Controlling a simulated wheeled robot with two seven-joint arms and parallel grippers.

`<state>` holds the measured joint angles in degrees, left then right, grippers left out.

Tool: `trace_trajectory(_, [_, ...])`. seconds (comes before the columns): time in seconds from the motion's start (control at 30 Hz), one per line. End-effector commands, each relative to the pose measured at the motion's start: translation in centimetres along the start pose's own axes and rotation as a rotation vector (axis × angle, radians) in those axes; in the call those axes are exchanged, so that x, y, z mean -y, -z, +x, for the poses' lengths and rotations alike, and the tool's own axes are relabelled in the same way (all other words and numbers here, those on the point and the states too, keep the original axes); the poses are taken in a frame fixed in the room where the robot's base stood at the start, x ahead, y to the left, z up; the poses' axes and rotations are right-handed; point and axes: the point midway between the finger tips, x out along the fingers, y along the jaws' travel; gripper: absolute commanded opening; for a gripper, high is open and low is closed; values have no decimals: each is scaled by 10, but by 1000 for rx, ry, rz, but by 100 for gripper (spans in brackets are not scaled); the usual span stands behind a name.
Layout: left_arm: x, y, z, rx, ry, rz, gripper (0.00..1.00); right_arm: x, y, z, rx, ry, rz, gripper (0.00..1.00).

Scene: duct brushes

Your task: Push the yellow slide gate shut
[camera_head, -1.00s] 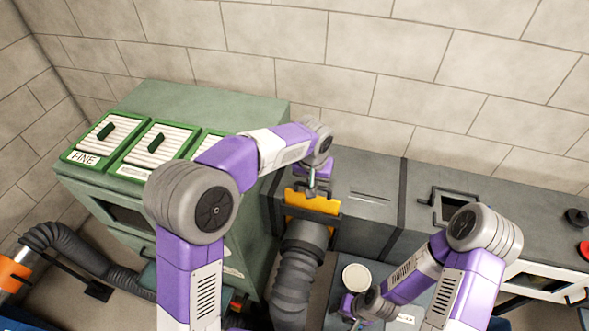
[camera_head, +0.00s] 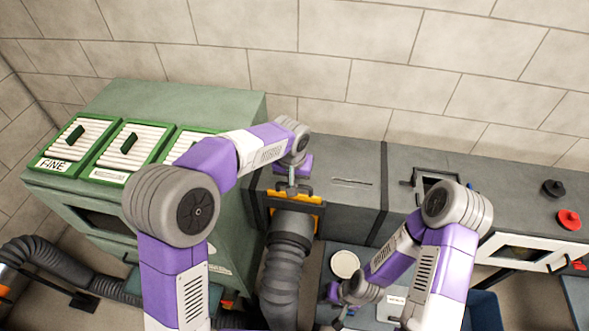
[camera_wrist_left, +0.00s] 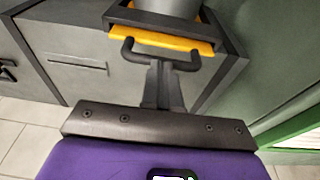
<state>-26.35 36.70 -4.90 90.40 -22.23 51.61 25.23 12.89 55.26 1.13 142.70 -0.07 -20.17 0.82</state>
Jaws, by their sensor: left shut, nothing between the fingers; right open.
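A black handle loop (camera_wrist_left: 132,53) is on the gate. My left gripper (camera_head: 291,191) is shut and empty. In the left wrist view its fingertips (camera_wrist_left: 160,66) are at the handle, touching or very close. My right gripper (camera_head: 338,324) is open, low in the head view; its fingers are partly hidden.
A green filter cabinet (camera_head: 185,100) with white slatted panels stands left. The black hose (camera_head: 283,272) hangs below the gate. The grey duct (camera_head: 345,160) runs right, with a framed opening (camera_head: 437,180), black and red knobs (camera_head: 568,220). A white round lid (camera_head: 345,264) lies by my right arm.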

Motion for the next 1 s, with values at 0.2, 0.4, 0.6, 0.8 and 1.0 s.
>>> trace_trajectory(0.2, [0, 4, -56, -17, -3, 2, 0, 5, -1, -14, 0, 0, -1, 43])
trace_trajectory(0.4, [-1, 4, -98, -16, -4, 1, 0, 6, -1, -15, 0, 0, 0, 43])
trace_trajectory(0.6, [0, 3, -120, -14, -3, 1, 0, 6, -1, -16, 0, 0, 0, 43])
trace_trajectory(0.8, [0, 3, -124, -13, -3, 1, 0, 6, -1, -17, 0, 0, 0, 43])
trace_trajectory(1.0, [0, 3, -124, -14, -2, 1, 0, 6, -1, -17, 0, 0, 0, 43])
